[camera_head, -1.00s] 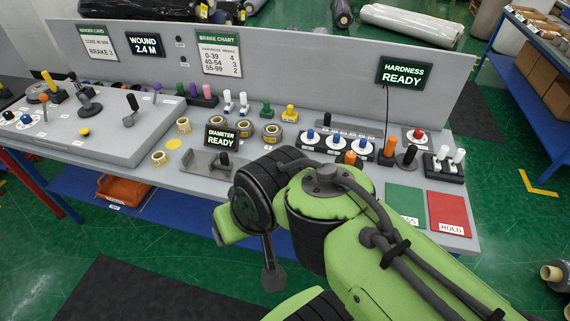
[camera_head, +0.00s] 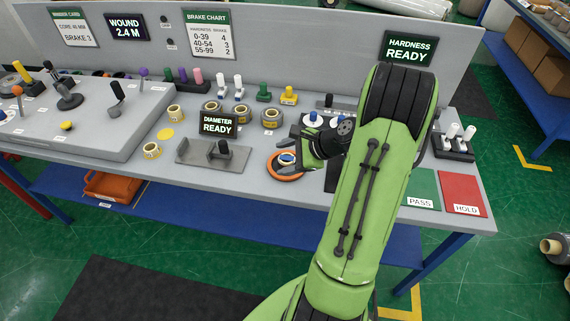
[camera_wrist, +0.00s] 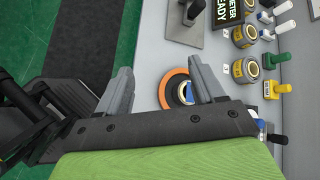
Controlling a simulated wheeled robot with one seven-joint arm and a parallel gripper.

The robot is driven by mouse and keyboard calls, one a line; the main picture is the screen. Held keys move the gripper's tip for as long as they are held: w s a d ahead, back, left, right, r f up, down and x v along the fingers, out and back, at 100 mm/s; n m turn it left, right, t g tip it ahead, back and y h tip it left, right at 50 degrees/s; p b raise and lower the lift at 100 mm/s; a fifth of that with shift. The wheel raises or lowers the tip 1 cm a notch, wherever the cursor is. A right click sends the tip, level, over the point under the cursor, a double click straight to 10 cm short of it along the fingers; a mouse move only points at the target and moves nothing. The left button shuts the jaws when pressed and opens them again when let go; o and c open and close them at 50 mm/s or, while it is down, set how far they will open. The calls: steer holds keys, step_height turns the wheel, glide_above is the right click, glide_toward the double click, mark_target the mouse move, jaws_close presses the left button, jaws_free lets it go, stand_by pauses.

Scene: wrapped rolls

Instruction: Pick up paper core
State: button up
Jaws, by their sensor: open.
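An orange ring (camera_head: 283,170) with a pale ring and blue middle lies by my gripper; in the wrist view the orange ring (camera_wrist: 167,94) shows between and beyond the fingers. My gripper (camera_wrist: 159,68) is open, with nothing seen held between its fingers. The arm hides part of the bench behind it.
The diameter display (camera_head: 217,125) and a grey fixture (camera_head: 187,153) stand left of the gripper. Coloured pegs line the back. Green PASS (camera_head: 422,186) and red HOLD (camera_head: 461,190) pads lie right. The bench's front edge is close to the gripper.

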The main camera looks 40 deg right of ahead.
mark_target(293, 162)
steer(key=s+d+f+m+t, duration=0.1)
steer(key=d+f+m, duration=0.1)
steer(key=d+m, duration=0.1)
steer(key=s+d+f+m+t+h, duration=0.1)
steer(key=s+d+f+m+t, duration=0.1)
steer(key=d+f+m, duration=0.1)
steer(key=s+d+f+m+t+h+b, duration=0.1)
steer(key=s+d+f+m, duration=0.1)
steer(key=d+f+m, duration=0.1)
steer(key=shift+s+d+f+m+t, duration=0.1)
steer(key=shift+s+d+m+t, duration=0.15)
steer(key=shift+d+m, duration=0.5)
steer(key=x, duration=0.8)
steer(key=b+x, duration=0.1)
steer(key=x, duration=0.7)
steer(key=shift+s+d+f, duration=0.1)
steer(key=shift+f, duration=0.15)
steer(key=shift+s, duration=0.1)
steer(key=c, duration=0.8)
